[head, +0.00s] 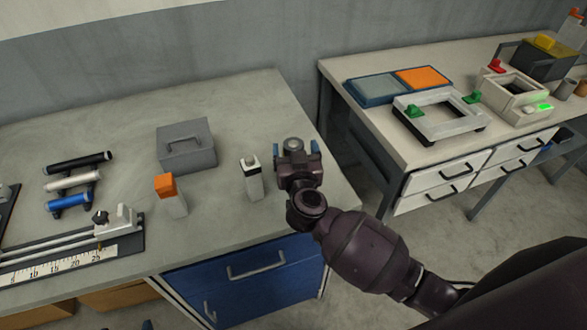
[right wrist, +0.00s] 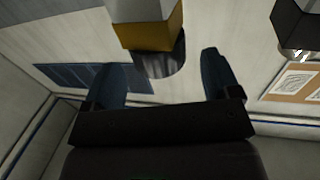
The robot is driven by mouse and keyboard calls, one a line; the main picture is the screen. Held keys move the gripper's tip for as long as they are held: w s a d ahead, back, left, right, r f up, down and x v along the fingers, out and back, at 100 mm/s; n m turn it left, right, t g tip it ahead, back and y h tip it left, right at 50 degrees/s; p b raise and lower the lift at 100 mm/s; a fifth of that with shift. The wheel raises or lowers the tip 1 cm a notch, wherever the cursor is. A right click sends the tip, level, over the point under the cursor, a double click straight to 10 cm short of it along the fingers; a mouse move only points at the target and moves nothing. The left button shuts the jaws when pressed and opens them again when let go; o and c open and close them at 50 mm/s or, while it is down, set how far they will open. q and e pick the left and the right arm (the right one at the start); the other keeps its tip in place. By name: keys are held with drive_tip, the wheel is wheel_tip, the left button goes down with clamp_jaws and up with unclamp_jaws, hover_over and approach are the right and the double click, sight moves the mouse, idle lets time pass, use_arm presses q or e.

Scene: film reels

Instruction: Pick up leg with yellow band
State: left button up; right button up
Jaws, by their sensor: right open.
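The leg with yellow band (right wrist: 148,28) shows at the top of the right wrist view, upside down there. It has a pale grey body, a yellow band and a dark round peg (right wrist: 165,58). In the head view the peg's round grey top (head: 293,143) shows at my right gripper (head: 296,149); the gripper hides the rest of the leg. My right gripper is open, its blue fingers on either side of the peg in the right wrist view (right wrist: 165,82). I cannot tell whether they touch it. My left gripper is not clearly seen.
A white leg with a black band (head: 252,179) stands just left of my right gripper. Further left are an orange-topped leg (head: 170,194) and a grey handled box (head: 186,147). The bench (head: 245,105) ends close to the right, with a gap before the second table (head: 370,130).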

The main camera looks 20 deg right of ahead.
drive_tip(key=shift+w+d, duration=0.2)
drive_tip(key=shift+w, duration=1.1)
drive_tip(key=c, duration=1.4)
